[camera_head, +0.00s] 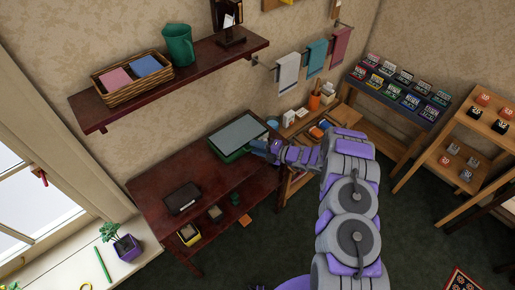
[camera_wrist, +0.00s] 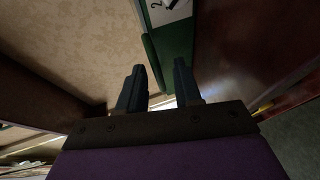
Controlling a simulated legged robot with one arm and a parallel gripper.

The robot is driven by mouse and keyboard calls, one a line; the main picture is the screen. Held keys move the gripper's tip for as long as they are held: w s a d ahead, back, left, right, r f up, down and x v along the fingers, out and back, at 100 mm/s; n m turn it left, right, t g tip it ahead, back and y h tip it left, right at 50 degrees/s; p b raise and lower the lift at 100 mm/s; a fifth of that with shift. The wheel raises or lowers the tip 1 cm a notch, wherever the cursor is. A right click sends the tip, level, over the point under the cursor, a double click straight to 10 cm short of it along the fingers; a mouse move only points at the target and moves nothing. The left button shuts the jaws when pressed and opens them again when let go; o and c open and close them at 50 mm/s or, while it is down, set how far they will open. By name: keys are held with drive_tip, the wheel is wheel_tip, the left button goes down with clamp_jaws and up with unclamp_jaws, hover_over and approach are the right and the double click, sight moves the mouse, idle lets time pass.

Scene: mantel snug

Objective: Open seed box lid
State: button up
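A green box with a flat pale grey top (camera_head: 240,133), which looks like the seed box, sits on the dark red table near the wall. Its green side and a white marked panel show in the wrist view (camera_wrist: 178,42). I cannot tell whether its lid is fully shut. My gripper (camera_head: 262,147) is at the box's right end in the head view. In the wrist view my gripper (camera_wrist: 160,74) has its two dark fingers apart with nothing between them. The green edge lies just beyond the fingertips; contact cannot be told.
A dark flat case (camera_head: 182,198) lies on the dark red table (camera_head: 155,187). A shelf (camera_head: 190,72) with a wicker basket (camera_head: 130,82) and green jug (camera_head: 179,44) hangs above. Hanging towels (camera_head: 288,72) and a wooden side unit (camera_head: 345,115) stand to the right.

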drive_tip(key=shift+c, duration=0.4)
clamp_jaws()
drive_tip(key=shift+f, duration=0.1)
idle(0.8)
